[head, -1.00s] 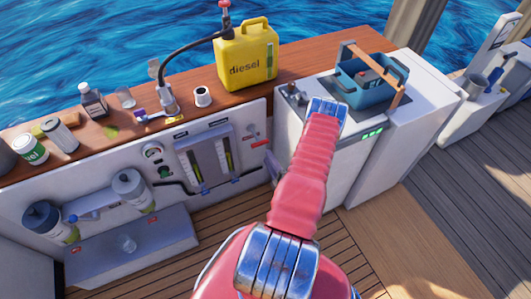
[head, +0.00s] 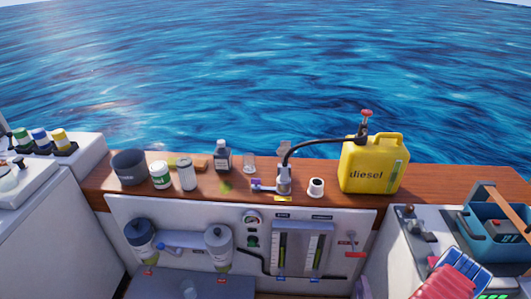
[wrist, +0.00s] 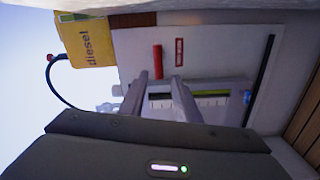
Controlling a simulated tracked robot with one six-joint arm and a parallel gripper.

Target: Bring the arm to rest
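My arm (head: 460,280), in red sleeving with a blue-striped metal joint, shows only at the lower right corner of the head view. My gripper is outside that view. In the wrist view, which is turned sideways, my gripper (wrist: 160,78) has its two grey fingers apart, with nothing seen held between them. A red lever (wrist: 157,60) on the white panel (wrist: 215,60) shows just beyond the fingertips. I cannot tell how far the fingers are from it.
A yellow diesel can (head: 372,165) with a black hose stands on the wooden counter (head: 330,178). Bottles, cups and a fuel fitting (head: 284,180) stand left of it. A blue toolbox (head: 490,235) sits at the right. Two filter bowls (head: 218,247) hang on the panel front.

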